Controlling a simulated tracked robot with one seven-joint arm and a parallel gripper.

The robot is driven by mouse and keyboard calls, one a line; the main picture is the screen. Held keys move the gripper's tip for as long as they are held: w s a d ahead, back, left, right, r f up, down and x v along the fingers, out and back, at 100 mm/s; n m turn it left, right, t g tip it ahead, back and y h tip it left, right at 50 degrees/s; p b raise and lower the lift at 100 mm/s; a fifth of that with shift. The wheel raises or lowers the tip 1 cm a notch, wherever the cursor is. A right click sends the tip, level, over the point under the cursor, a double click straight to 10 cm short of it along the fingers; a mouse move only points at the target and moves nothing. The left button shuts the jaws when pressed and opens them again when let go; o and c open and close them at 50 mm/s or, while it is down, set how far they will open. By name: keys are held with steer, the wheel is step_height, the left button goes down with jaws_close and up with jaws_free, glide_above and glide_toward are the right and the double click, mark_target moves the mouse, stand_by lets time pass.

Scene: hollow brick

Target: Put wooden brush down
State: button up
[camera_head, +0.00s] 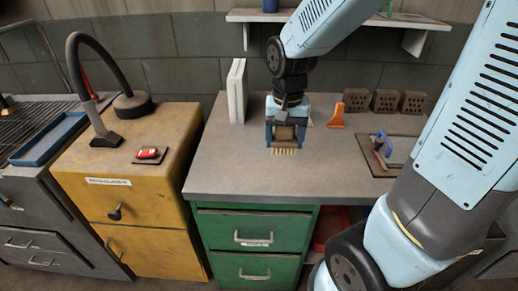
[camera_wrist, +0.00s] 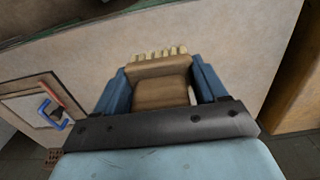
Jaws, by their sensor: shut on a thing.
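The wooden brush (camera_head: 285,138) is brown with pale bristles that point down. My gripper (camera_head: 285,134) is shut on it above the grey worktop (camera_head: 235,170), near the middle. In the wrist view, the brush (camera_wrist: 158,85) sits between the two blue fingers of my gripper (camera_wrist: 160,88), with its bristle tips showing beyond them. I cannot tell whether the bristles touch the worktop.
An orange wedge-shaped thing (camera_head: 337,116) and several hollow bricks (camera_head: 385,101) stand at the back. A blue-handled tool (camera_head: 381,145) lies on a board at right. White panels (camera_head: 236,91) stand at back left. The front worktop is clear.

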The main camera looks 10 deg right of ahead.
steer(key=w+a+f, duration=0.1)
steer(key=w+f, duration=0.1)
steer(key=w, duration=0.1)
steer(key=w+a+f, duration=0.1)
steer(key=w+f, duration=0.2)
steer(key=w, duration=0.1)
steer(key=w+a+f, duration=0.1)
steer(key=w+f, duration=0.2)
steer(key=w, duration=0.1)
steer(key=shift+w+a+f, duration=0.1)
steer(key=shift+w+a, duration=0.1)
steer(key=shift+a, duration=0.05)
steer(key=shift+w+a+f, duration=0.15)
steer(key=shift+w+f, duration=0.4)
steer(key=shift+f, duration=1.65)
steer(key=shift+f, duration=0.1)
steer(key=o, duration=1.4)
